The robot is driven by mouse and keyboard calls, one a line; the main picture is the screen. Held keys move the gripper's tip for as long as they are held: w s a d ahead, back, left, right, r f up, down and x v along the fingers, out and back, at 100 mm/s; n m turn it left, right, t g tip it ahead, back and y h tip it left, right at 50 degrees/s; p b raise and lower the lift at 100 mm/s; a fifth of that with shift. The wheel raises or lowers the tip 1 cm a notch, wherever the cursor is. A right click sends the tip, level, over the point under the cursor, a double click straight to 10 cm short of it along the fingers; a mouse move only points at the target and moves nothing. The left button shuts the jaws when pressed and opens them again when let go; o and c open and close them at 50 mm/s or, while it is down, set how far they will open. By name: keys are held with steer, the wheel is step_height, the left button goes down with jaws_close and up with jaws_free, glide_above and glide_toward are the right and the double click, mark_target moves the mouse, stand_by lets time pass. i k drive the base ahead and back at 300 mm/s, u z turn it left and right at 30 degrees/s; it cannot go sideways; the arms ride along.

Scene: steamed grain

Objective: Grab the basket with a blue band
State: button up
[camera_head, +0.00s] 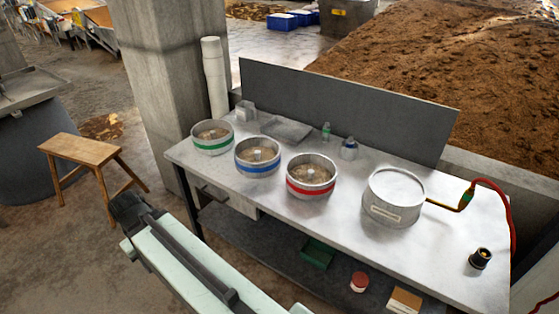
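The basket with a blue band (259,168) is a round metal container on the grey table (430,240). It stands upright between a basket with a green band (213,147) on its left and a basket with a red band (311,187) on its right. It holds brown grain and has a small post in its middle. My gripper (127,206), dark and at the end of my pale green arm, is left of the table and apart from all the baskets. Its fingers are too unclear to tell whether it is open or shut.
A large lidded metal pot (393,205) stands right of the baskets, with a red hose (511,225) beyond. A dark panel (340,108) rises along the table's back edge. A wooden stool (80,150) stands left. A concrete pillar (170,80) stands behind the table's left end.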

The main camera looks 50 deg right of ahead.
mark_target(257, 156)
steer(key=z, duration=5.75)
steer(key=k, duration=1.45)
steer(key=u, duration=5.85)
